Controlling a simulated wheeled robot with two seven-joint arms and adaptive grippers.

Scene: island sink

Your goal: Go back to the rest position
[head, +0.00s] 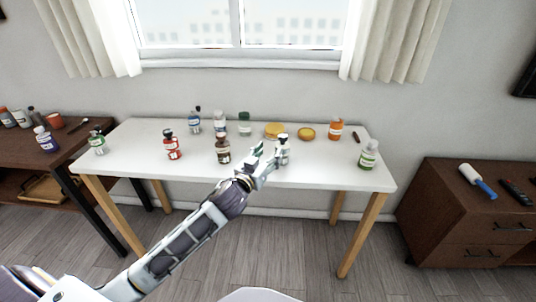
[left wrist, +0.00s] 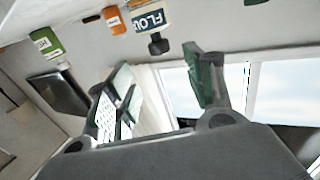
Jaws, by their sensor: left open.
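My left arm reaches in from the lower left, and its left gripper (head: 267,153) is over the front part of the white table (head: 310,176). It also shows in the left wrist view (left wrist: 155,85), where its two fingers are spread with nothing between them. A bottle with a dark cap (head: 283,153) stands just right of the gripper in the head view. My right gripper is not in view.
Bottles stand around the gripper: brown (head: 223,152), red (head: 173,148), green-labelled (head: 369,156), orange (head: 336,130). Yellow round items (head: 306,134) lie behind. A dark shelf (head: 30,150) is at left, a brown cabinet (head: 460,225) at right. Floor (head: 300,250) before the table is clear.

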